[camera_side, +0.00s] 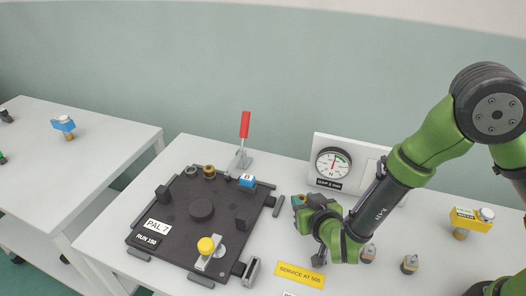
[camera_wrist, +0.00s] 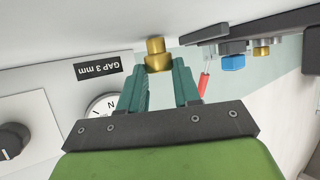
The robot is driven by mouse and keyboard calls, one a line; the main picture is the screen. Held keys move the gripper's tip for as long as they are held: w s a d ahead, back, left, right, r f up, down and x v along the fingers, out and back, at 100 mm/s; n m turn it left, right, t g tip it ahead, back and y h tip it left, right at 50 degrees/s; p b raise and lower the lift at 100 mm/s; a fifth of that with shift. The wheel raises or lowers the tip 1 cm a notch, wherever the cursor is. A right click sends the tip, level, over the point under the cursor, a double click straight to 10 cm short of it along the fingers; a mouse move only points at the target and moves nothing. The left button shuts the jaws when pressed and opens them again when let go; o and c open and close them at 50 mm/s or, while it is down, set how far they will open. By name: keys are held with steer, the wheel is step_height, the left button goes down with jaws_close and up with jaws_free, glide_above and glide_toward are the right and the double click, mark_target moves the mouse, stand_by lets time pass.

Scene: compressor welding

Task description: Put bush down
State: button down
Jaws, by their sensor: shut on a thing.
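My gripper (camera_side: 299,204) is to the right of the black pallet plate (camera_side: 178,232), in front of the gauge panel. In the wrist view its two green fingers (camera_wrist: 159,68) are shut on a brass bush (camera_wrist: 157,50), a stepped cylinder held at the fingertips. I cannot make out the held bush in the side view. Another brass-coloured ring (camera_side: 209,171) sits at the back edge of the plate, beside a grey ring (camera_side: 191,171). The plate carries the labels PAL 7 and RUN 150.
A red-handled clamp (camera_side: 244,130) stands behind the plate. A blue block marked B (camera_side: 247,181) and a yellow-knobbed clamp (camera_side: 206,246) are on it. The dial gauge (camera_side: 332,163) stands behind my gripper. A yellow block (camera_side: 470,219) and small fittings (camera_side: 409,264) lie right.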

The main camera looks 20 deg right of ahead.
steer(key=c, duration=0.8)
jaws_free()
steer(key=shift+f, duration=0.15)
